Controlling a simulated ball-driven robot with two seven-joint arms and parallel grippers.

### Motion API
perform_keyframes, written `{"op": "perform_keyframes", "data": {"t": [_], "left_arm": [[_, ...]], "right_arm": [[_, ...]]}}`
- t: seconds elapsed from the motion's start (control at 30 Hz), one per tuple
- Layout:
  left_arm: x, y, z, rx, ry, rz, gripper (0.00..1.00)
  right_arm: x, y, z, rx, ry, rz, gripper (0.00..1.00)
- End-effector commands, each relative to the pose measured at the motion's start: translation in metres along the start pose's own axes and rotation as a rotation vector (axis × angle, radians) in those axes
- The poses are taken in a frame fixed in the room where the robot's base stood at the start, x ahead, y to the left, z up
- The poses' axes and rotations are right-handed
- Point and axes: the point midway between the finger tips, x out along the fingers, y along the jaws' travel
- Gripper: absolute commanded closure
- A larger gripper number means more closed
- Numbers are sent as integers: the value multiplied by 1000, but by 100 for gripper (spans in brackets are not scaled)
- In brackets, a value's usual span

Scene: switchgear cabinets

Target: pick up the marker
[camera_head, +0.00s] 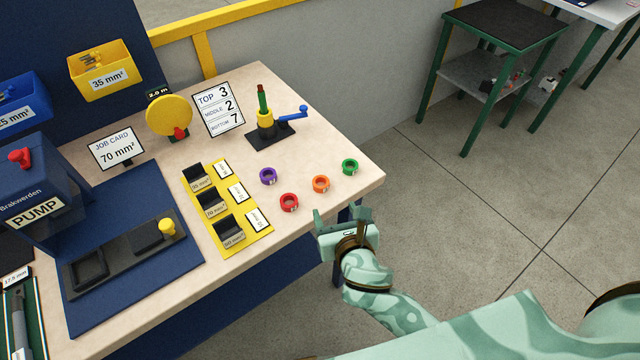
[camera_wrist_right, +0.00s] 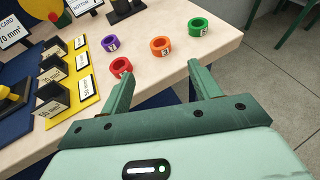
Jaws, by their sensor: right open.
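Several small ring-shaped markers with white labels lie loose on the bench's right part: purple (camera_head: 268,176), red (camera_head: 289,203), orange (camera_head: 321,184) and green (camera_head: 350,167). In the right wrist view the purple (camera_wrist_right: 113,43), red (camera_wrist_right: 121,67), orange (camera_wrist_right: 160,46) and green (camera_wrist_right: 198,27) ones lie ahead of the fingers. Their label digits are too small to read surely. My right gripper (camera_head: 343,214) is open and empty, off the bench's front right edge, nearer me than the rings; its two fingers (camera_wrist_right: 158,78) show apart. My left gripper is out of view.
A yellow block with black slots (camera_head: 226,208) stands left of the rings. The bench edge (camera_head: 340,205) lies close to the gripper.

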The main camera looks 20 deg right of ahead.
Motion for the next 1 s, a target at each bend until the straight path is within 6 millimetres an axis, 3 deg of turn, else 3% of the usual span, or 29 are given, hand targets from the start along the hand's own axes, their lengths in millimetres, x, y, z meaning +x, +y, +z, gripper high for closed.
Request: {"op": "perform_keyframes", "data": {"t": [0.1, 0.3, 0.47, 0.8, 1.0], "left_arm": [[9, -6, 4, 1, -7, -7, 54], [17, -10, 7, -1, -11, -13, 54], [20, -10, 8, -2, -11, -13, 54], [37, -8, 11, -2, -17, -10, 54], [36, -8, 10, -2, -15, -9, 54]], "right_arm": [[34, 0, -2, 1, -1, -2, 38], [71, 0, -2, 2, 0, 0, 38], [83, 0, -2, 4, 1, 0, 38], [130, 1, -3, 3, 2, 0, 38], [132, 1, -1, 3, 2, 1, 38]]}}
